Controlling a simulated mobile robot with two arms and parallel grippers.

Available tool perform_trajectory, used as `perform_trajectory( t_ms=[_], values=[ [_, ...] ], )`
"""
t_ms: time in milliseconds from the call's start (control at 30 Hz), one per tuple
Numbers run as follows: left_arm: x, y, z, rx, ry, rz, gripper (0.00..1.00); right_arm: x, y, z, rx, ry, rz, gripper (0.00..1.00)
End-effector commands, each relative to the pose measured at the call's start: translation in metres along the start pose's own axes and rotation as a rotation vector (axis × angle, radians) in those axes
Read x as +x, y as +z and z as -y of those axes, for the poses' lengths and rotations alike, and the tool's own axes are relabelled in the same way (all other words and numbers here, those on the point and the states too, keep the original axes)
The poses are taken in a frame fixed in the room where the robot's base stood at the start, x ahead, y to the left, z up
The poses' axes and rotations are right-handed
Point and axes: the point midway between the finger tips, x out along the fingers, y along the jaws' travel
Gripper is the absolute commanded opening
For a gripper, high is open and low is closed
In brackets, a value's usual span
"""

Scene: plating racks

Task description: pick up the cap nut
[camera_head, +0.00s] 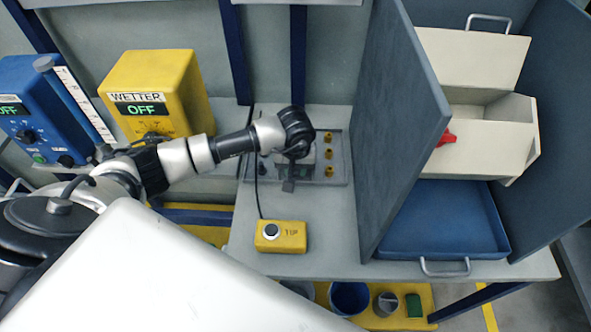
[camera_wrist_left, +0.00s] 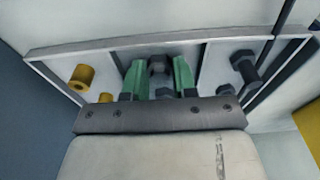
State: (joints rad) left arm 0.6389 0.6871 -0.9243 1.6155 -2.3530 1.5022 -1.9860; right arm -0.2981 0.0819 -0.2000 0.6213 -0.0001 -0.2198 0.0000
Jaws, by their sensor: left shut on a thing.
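My left gripper (camera_head: 289,184) is over the parts tray (camera_head: 341,178) on the workbench, pointing down. In the left wrist view its two green fingers (camera_wrist_left: 158,78) are closed on a dark grey hexagonal piece, the cap nut (camera_wrist_left: 157,64), in the tray's middle compartment. Another dark piece (camera_wrist_left: 165,93) shows nearer, between the fingers and partly hidden by the gripper body. In the head view the arm hides the held nut. I cannot tell whether it is clear of the tray floor. My right gripper is not in view.
Brass pieces (camera_head: 328,154) sit in the tray's right compartment; dark bolts (camera_wrist_left: 243,66) lie in another. A yellow button box (camera_head: 288,238) stands in front. A tall grey panel (camera_head: 400,110) rises to the right, beside a blue tray (camera_head: 440,215). A yellow wetter (camera_head: 165,75) stands left.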

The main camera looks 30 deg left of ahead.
Motion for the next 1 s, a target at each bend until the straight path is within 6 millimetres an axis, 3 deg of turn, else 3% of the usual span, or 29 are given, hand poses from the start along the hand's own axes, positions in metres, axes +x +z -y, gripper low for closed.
perform_trajectory(
  t_ms=[367,633,1000],
  values=[
    [-0.005,-0.001,0.0,0.0,0.001,-0.002,0.03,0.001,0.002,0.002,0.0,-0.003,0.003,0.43],
    [-0.043,-0.007,0.0,0.0,0.002,-0.006,0.03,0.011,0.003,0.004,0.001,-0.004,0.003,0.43],
    [-0.098,0.061,-0.042,0.006,0.004,-0.003,0.03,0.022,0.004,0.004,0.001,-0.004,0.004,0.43]
  ],
)
